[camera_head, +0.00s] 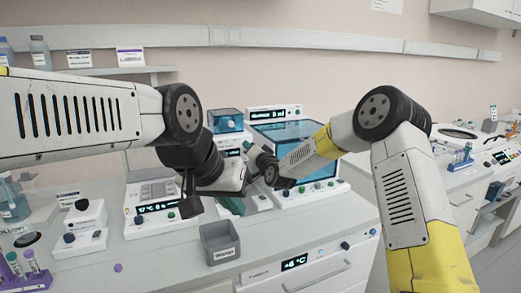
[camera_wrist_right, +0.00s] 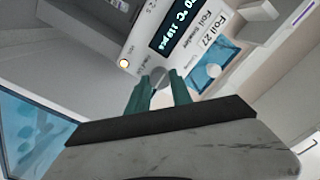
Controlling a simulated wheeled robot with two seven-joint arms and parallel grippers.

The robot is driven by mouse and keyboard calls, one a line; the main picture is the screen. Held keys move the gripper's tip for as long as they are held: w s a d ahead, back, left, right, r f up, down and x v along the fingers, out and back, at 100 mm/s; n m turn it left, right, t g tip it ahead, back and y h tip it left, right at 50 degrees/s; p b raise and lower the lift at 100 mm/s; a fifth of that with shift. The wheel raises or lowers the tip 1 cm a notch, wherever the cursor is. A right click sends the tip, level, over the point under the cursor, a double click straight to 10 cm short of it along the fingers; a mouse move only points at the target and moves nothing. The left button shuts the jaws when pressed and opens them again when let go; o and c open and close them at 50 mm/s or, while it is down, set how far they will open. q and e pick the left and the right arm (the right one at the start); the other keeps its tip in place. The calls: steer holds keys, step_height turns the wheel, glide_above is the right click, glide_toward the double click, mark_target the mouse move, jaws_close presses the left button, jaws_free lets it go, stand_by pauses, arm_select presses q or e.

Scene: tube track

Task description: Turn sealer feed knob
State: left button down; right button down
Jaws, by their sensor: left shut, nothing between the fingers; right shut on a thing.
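The foil sealer (camera_wrist_right: 190,25) fills the top of the right wrist view, with a lit display and a "Foil Sealer" label. Its small grey feed knob (camera_wrist_right: 158,76) sits between the green fingers of my right gripper (camera_wrist_right: 160,92), which is shut on it. In the head view, my right gripper (camera_head: 248,148) reaches the sealer (camera_head: 228,140) from the right; the knob is hidden there. My left gripper (camera_head: 231,206) is shut and empty, pointing down in front of the sealer, and its arm covers part of the bench.
A blue-windowed machine (camera_head: 320,190) stands close behind my right arm. A grey bin (camera_head: 220,243) sits at the bench front. A device with a display (camera_head: 160,208) and purple tube rack (camera_head: 25,272) are left. Bare bench lies right of the bin.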

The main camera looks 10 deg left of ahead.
steer(key=shift+f, duration=0.1)
stand_by(0.3)
steer(key=c, duration=1.1)
jaws_free()
steer(key=shift+c, duration=0.2)
steer(key=v, duration=0.8)
steer(key=shift+w, duration=0.1)
